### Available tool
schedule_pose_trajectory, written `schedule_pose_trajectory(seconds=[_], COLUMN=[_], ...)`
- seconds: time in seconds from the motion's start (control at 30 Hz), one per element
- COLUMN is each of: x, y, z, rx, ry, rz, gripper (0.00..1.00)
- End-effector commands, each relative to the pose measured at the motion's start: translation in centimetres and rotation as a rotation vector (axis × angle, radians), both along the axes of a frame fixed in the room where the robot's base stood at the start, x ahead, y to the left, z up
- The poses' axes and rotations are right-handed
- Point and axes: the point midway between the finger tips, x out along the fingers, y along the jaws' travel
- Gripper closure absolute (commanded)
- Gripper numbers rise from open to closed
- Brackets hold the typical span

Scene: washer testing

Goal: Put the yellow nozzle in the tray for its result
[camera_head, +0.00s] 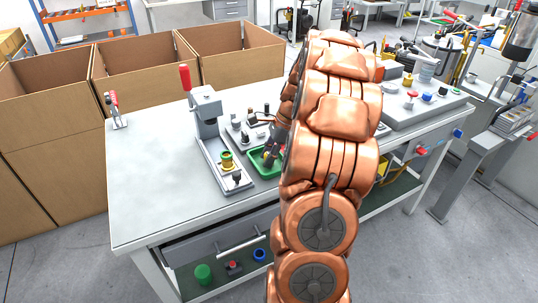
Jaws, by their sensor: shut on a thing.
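My gripper (270,152) is small and dark in the picture, pointing down at the green tray (263,173) on the workbench. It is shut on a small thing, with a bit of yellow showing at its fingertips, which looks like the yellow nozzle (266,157). Whether the nozzle touches the tray floor cannot be told. My copper-coloured arm hides the tray's right side and the bench behind it. To the left of the tray stands a grey test fixture (207,128) with a red-handled lever. A yellow and green part (227,160) sits on its base.
Several small grey and black fittings (246,125) stand behind the tray. A red-handled clamp (115,108) is at the bench's left edge. Cardboard boxes (145,75) line the back left. The bench's left front (150,190) is clear. More equipment (425,100) stands right of my arm.

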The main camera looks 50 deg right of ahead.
Motion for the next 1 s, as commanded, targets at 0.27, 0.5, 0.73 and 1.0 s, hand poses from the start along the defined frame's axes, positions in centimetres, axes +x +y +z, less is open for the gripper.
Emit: schedule_pose_trajectory(seconds=[0.27,0.5,0.73,1.0], x=[0.01,0.03,0.01,-0.03], y=[-0.04,-0.05,-0.05,-0.23], z=[-0.07,-0.25,-0.25,0.34], rx=[-0.001,-0.001,-0.001,-0.002], ry=[-0.001,-0.001,-0.001,-0.002], rz=[0.0,0.0,0.0,-0.001], gripper=[1.0,0.52,0.44,0.44])
